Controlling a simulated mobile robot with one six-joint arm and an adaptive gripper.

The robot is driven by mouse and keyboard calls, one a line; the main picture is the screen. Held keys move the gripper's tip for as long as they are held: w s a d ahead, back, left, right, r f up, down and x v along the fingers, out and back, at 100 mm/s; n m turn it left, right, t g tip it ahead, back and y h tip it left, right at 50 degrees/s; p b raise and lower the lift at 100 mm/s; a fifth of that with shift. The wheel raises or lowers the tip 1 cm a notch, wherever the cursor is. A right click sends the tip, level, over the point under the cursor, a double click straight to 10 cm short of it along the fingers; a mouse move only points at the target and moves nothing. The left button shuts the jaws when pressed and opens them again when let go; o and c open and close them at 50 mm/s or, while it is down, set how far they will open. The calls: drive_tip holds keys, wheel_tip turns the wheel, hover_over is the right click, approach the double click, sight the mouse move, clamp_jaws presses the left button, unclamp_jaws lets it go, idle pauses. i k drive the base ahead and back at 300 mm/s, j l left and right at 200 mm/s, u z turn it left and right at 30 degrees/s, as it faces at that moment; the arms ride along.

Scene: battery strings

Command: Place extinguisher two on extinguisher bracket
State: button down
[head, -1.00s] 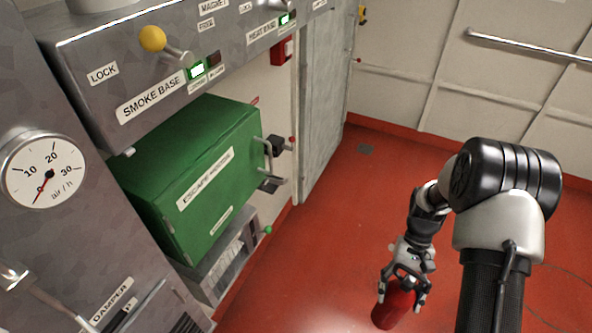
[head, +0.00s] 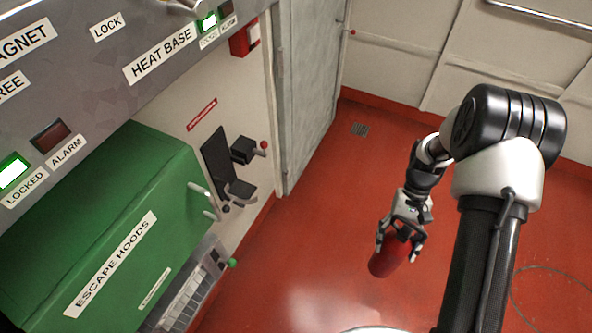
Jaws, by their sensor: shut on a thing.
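A red extinguisher (head: 388,260) hangs tilted below my gripper (head: 401,238), which is shut on its upper part. The extinguisher's top is hidden by the fingers. A black bracket (head: 222,165) with a back plate and projecting arms is on the white wall, left of my gripper and clear of it. The bracket looks empty. A small red sign (head: 202,114) is on the wall above it, its text too small to read.
A green escape hoods box (head: 120,230) juts out at the left, close to the bracket. A grey panel (head: 110,70) with labels and lamps overhangs above. A grey door (head: 305,90) stands right of the bracket. The red floor (head: 310,240) between bracket and gripper is clear.

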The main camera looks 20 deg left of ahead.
sight(239, 191)
drive_tip(key=i+l+u, duration=0.15)
drive_tip(key=i+u, duration=0.3)
drive_tip(key=i, duration=0.2)
drive_tip(key=u, duration=1.3)
drive_tip(key=i+j+u, duration=0.15)
drive_tip(key=j+u, duration=0.15)
drive_tip(key=i+j, duration=0.2)
